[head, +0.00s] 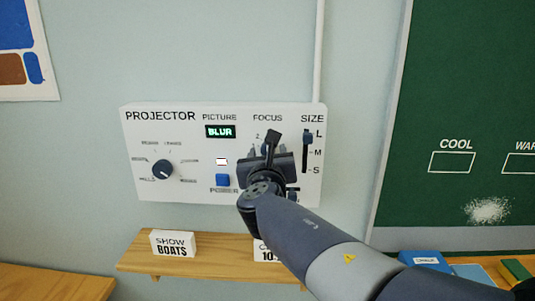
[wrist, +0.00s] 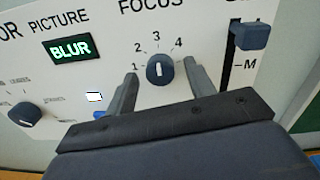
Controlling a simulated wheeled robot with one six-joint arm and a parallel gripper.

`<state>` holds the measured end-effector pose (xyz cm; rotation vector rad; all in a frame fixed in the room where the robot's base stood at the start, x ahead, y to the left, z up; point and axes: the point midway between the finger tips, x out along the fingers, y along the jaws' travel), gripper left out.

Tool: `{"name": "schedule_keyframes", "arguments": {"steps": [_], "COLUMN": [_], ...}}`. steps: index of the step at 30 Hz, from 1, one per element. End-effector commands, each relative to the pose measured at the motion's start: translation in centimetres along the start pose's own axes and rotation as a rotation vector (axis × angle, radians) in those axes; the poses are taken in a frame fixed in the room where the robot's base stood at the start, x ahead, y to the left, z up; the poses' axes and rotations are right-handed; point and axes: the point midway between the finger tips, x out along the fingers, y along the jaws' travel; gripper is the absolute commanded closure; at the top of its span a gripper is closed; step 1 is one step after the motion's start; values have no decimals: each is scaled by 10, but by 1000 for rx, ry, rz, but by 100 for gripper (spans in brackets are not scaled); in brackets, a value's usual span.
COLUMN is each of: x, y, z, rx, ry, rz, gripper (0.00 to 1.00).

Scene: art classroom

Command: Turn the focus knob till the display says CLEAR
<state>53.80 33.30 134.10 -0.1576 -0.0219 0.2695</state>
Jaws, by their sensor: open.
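The focus knob (wrist: 160,70) is a dark blue dial with a white pointer line, under the word FOCUS with the numbers 1 to 4 around it. Its line points up, between 2 and 4, near 3. My gripper (wrist: 158,82) is open, with one finger on each side of the knob; I cannot tell whether they touch it. In the head view my gripper (head: 267,150) hides most of the knob. The PICTURE display (head: 220,131) reads BLUR in green letters; it also reads BLUR in the wrist view (wrist: 70,48).
The white projector panel (head: 190,192) also has a left dial (head: 162,169), a blue power button (head: 222,180) and a size slider (head: 306,136) close right of the focus knob. Below, a wooden shelf (head: 210,264) holds a SHOW BOATS card (head: 172,243) and another, partly hidden card.

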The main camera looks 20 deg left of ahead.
Motion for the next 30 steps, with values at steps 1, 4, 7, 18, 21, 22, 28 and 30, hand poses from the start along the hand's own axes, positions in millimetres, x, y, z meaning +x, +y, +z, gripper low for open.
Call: {"name": "schedule_keyframes", "arguments": {"steps": [1, 4, 7, 18, 21, 22, 28, 30], "x": [0, 0, 0, 0, 0, 0, -1, -1], "y": [0, 0, 0, 0, 0, 0, 0, 1], "z": [0, 0, 0, 0, 0, 0, -3, -3], "rx": [0, 0, 0, 0, 3, 5, 56, 90], "ry": [0, 0, 0, 0, 0, 0, -2, -4], "rz": [0, 0, 0, 0, 0, 0, 0, 0], "gripper": [48, 55, 63, 93, 93, 93, 93, 93]}}
